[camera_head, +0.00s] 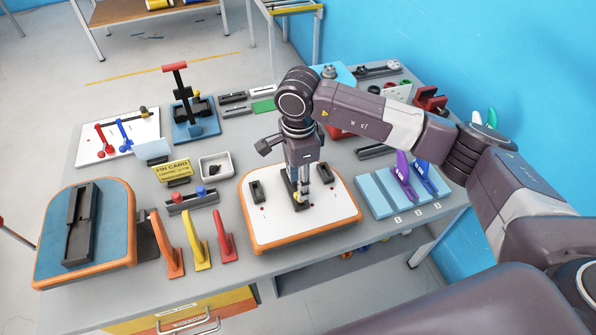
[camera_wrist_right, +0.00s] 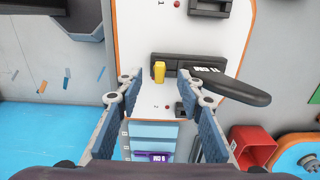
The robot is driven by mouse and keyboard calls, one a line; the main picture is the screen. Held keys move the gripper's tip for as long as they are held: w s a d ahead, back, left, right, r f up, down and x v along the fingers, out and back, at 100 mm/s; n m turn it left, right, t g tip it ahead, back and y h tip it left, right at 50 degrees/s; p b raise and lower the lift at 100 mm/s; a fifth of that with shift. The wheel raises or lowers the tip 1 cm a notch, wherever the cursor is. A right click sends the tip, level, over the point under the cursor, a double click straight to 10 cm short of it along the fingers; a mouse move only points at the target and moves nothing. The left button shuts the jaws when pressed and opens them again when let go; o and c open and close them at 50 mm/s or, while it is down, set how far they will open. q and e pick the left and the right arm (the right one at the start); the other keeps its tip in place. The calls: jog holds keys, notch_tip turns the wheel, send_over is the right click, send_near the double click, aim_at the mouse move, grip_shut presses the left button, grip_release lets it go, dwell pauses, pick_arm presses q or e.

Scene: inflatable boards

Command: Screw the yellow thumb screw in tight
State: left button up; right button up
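The yellow thumb screw (camera_wrist_right: 158,71) stands up from a black fin box (camera_wrist_right: 180,62) on the white, orange-rimmed board (camera_wrist_right: 130,40) in the right wrist view. A dark fin (camera_wrist_right: 235,87) with a white label lies beside the screw, at the box. My right gripper (camera_wrist_right: 158,84) is open, its two fingers on either side of the screw in the picture and apart from it. In the head view my right gripper (camera_head: 298,196) points down over the middle of the board (camera_head: 335,215) and hides the screw. My left gripper is in neither view.
Two smaller black boxes flank the gripper on the board. A blue board (camera_head: 110,235) with a black box stands left, beside orange, yellow and red fins (camera_head: 195,243). A light-blue rack (camera_head: 378,192) with purple and blue fins stands right. A yellow card (camera_head: 172,170) is behind.

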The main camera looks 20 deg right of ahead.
notch_tip(320, 180, down, 4)
jog(key=shift+r+p, duration=0.2)
jog(key=shift+p, duration=0.4)
jog(key=shift+f, duration=0.6)
grip_shut()
jog(key=c, duration=0.7)
grip_release()
jog(key=shift+c, duration=0.2)
grip_shut()
jog(key=shift+m, duration=1.1)
jog(key=shift+w+m, duration=0.1)
jog(key=shift+m, duration=0.5)
jog(key=shift+b, duration=0.3)
